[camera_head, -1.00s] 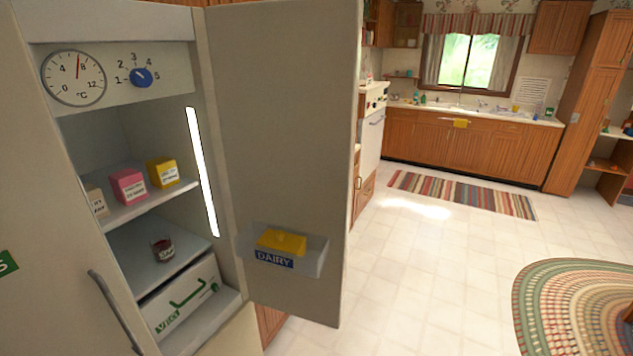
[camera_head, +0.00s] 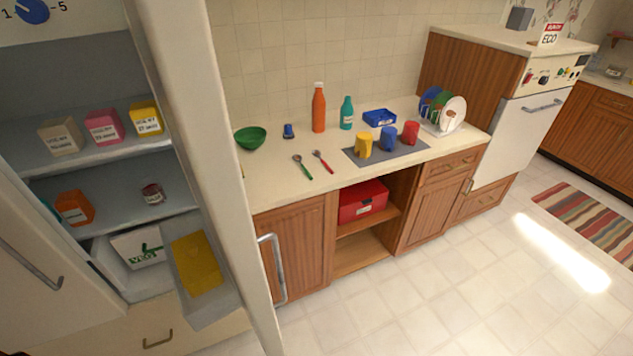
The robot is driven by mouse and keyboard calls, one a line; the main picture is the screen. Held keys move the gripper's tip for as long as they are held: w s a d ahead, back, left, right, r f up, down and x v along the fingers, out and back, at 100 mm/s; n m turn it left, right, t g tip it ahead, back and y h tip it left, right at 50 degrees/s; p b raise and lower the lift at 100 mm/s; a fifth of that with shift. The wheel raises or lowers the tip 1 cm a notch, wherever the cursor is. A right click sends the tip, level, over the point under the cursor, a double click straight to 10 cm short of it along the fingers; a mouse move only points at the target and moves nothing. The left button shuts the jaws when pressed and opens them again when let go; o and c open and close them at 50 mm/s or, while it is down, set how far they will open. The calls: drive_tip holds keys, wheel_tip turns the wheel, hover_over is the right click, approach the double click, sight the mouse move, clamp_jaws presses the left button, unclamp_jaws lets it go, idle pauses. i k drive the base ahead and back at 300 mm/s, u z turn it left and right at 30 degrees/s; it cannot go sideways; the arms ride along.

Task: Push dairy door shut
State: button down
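The dairy door (camera_head: 215,150) is the tall pale fridge door in the left half of the picture. It stands open and I see it nearly edge-on. Its outer face carries a metal handle (camera_head: 272,268). The dairy bin (camera_head: 207,312) sits on its inner side, low down, with a yellow block (camera_head: 196,264) in it. The bin's label is not visible. The bin overlaps the lower fridge interior in the picture. My gripper is not in view.
The open fridge shelves (camera_head: 120,205) hold cartons, an orange box (camera_head: 75,207) and a small jar (camera_head: 153,194). Another pale door with a handle (camera_head: 38,268) is at far left. A counter (camera_head: 290,190) with dishes stands right of the dairy door.

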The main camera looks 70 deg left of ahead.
sight(175, 42)
drive_tip(key=i, duration=1.3)
drive_tip(key=u, duration=4.15)
drive_tip(key=k, duration=0.5)
drive_tip(key=z, duration=0.4)
drive_tip(key=i, duration=0.75)
drive_tip(key=u, duration=0.5)
drive_tip(key=i, duration=0.5)
drive_tip(key=u, duration=0.5)
